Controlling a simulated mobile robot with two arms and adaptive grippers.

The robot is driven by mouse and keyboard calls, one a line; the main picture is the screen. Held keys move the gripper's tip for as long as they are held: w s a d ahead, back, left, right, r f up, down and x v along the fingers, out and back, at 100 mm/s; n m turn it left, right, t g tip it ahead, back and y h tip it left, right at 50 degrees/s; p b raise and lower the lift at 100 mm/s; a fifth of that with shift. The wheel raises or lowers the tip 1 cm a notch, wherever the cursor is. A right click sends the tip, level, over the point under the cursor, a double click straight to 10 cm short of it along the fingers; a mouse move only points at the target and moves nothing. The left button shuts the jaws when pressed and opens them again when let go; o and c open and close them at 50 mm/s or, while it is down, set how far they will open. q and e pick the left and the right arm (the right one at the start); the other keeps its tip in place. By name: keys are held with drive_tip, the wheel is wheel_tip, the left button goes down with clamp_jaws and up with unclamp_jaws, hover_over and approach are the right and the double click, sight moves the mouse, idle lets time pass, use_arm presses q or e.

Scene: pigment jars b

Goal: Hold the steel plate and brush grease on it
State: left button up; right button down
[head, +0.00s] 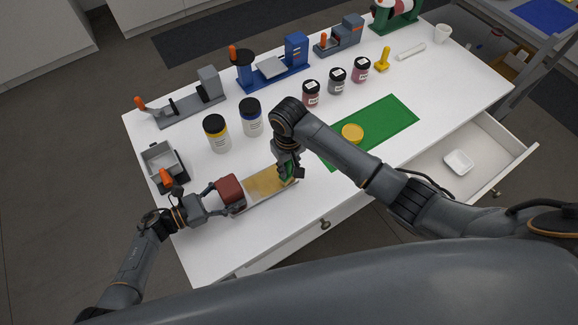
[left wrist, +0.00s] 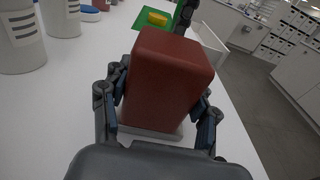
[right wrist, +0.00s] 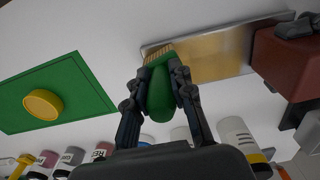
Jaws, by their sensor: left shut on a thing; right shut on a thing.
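The steel plate (head: 268,183) lies near the table's front edge, with a golden-yellow film over much of its top; it also shows in the right wrist view (right wrist: 215,55). A red-brown block (head: 229,190) sits at the plate's left end. My left gripper (head: 213,197) is shut on this block, which fills the left wrist view (left wrist: 168,80). My right gripper (head: 288,172) is shut on the green handle of a brush (right wrist: 160,88). The brush's tan bristles are at the plate's right end; whether they press on it is hard to tell.
A yellow round tin (head: 352,132) sits on the green mat (head: 390,116) to the right. Two large jars (head: 217,135) and several small jars (head: 337,82) stand behind the plate. Clamp-like devices line the back. An open drawer (head: 480,160) juts out at the front right.

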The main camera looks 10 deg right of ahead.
use_arm(q)
drive_tip(key=shift+s+f, duration=0.3)
drive_tip(key=shift+f, duration=0.1)
use_arm(e)
drive_tip(key=shift+s+a+r, duration=0.1)
drive_tip(key=shift+s+a, duration=0.15)
drive_tip(key=shift+a, duration=1)
drive_tip(key=shift+s+a, duration=0.25)
drive_tip(key=shift+a, duration=1)
drive_tip(key=shift+s+a, duration=0.2)
drive_tip(key=shift+a, duration=1.2)
drive_tip(key=shift+s+a, duration=0.2)
drive_tip(key=shift+a, duration=1.2)
drive_tip(key=shift+f, duration=0.2)
drive_tip(key=shift+d, duration=0.1)
drive_tip(key=w+d+r, duration=0.2)
drive_tip(key=d+r, duration=0.3)
drive_tip(key=shift+w, duration=0.35)
use_arm(q)
drive_tip(key=o, duration=1.5)
drive_tip(key=shift+w, duration=0.1)
drive_tip(key=shift+o, duration=0.3)
drive_tip(key=shift+w+r, duration=0.15)
drive_tip(key=shift+r, duration=0.05)
